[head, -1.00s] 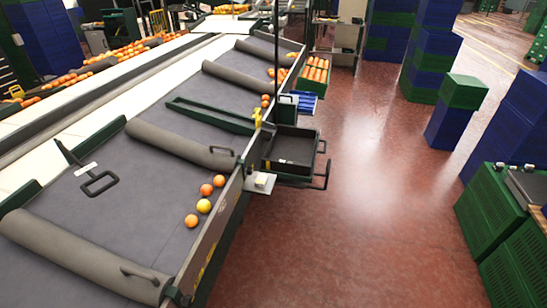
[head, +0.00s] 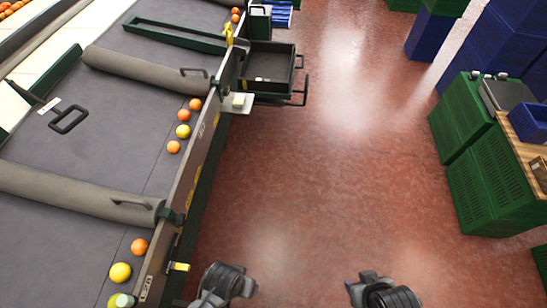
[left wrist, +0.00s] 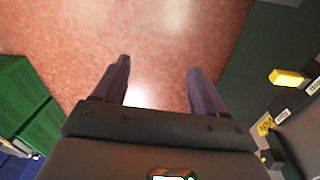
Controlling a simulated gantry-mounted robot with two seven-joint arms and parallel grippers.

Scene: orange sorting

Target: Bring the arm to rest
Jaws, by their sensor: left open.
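My left gripper (left wrist: 158,65) shows in the left wrist view with its two dark fingers spread wide apart. Nothing is between them; only the reddish floor shows beyond. In the head view, dark parts of my two arms show at the bottom edge, one left of centre beside the conveyor and one right of centre over the floor. No fingers can be made out on either there. My right gripper is not seen.
The grey sorting conveyor (head: 110,130) with several oranges (head: 174,147) runs along the left. A black tray (head: 268,72) juts from its side. Green crates (head: 490,185) stand at the right, with a blue bin (head: 530,122) above. The red floor (head: 300,190) between is clear.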

